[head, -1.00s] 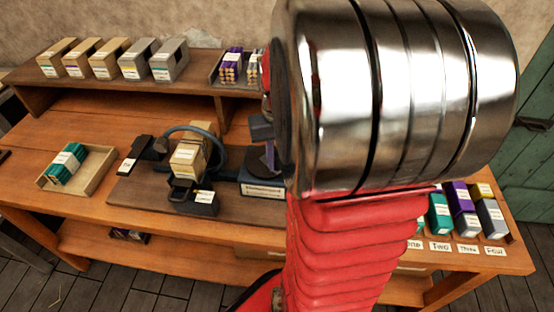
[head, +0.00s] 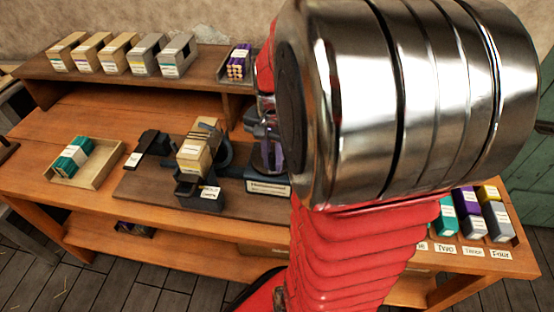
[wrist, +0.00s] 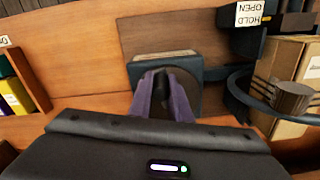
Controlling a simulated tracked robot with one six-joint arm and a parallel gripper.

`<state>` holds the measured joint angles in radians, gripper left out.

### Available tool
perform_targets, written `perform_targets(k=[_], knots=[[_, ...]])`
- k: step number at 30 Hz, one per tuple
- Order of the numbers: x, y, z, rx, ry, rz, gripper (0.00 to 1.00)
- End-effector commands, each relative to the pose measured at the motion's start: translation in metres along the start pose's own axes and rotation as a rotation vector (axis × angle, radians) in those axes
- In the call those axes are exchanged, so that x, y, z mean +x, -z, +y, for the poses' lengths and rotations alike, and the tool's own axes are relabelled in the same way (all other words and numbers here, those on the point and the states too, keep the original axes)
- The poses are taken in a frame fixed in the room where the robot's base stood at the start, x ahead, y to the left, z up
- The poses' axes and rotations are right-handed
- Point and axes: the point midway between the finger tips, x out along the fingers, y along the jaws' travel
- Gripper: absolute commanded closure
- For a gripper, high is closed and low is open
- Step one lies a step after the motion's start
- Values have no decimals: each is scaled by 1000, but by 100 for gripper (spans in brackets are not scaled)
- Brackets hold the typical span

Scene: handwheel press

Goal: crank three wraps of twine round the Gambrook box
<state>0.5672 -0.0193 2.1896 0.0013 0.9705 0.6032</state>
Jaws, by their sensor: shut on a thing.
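The tan Gambrook box (head: 196,155) stands in a dark clamp on the press board, with dark strands across its top. A grey-blue ring (head: 226,150) goes round it. In the wrist view the box (wrist: 302,68) is at the right, with the ring (wrist: 270,108) and a brown spool (wrist: 291,97) in front of it. My gripper (wrist: 165,78) has its purple fingers shut on a dark crank knob (wrist: 160,92) over the press's blue-grey base. In the head view my gripper (head: 268,145) is partly hidden by my arm, and the crank is not clear. The number of wraps cannot be told.
A "HOLD OPEN" tag (wrist: 249,13) is on the press beside the box. A tray (head: 100,172) with teal packs is at the left. Several boxes (head: 120,52) line the back shelf. Coloured boxes (head: 468,205) stand at the right behind number cards.

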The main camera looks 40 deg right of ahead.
Motion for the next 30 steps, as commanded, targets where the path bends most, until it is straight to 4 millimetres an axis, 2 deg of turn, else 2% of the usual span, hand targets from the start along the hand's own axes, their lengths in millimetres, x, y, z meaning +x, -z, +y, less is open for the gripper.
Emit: perform_targets(k=[12, 26, 27, 30], knots=[[0, -3, -9, 200, 0, 0, 100], [0, -3, -9, 217, 0, 1, 100], [0, -3, -9, 216, 0, 1, 80], [0, -3, -9, 216, 0, 1, 73]])
